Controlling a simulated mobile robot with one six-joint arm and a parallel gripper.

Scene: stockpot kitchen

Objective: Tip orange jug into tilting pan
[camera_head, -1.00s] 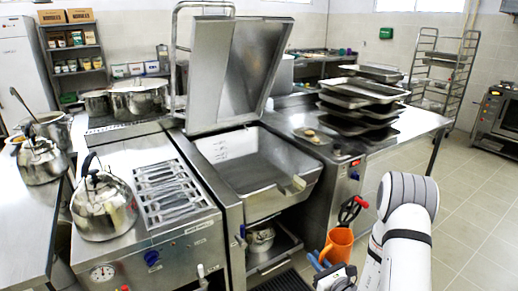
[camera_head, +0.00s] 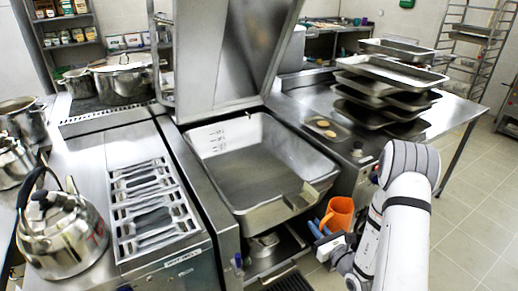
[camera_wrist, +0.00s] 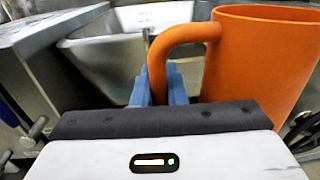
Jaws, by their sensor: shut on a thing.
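The orange jug (camera_head: 338,214) is upright in front of the tilting pan, at its right front corner. My gripper (camera_head: 319,230) has blue fingers and is shut on the jug's handle. In the wrist view the jug (camera_wrist: 262,60) fills the upper right, with its handle between the blue fingers of my gripper (camera_wrist: 165,88). The jug's inside is hidden. The tilting pan (camera_head: 255,165) is open, with its lid (camera_head: 225,60) raised behind it. Its basin looks empty, and its pouring lip (camera_head: 300,197) faces the front right. The pan's wall also shows in the wrist view (camera_wrist: 105,60).
A kettle (camera_head: 60,235) and a slotted metal rack (camera_head: 152,210) are on the left counter. Stacked trays (camera_head: 390,85) stand on the right counter. Open tiled floor (camera_head: 465,225) lies to the right.

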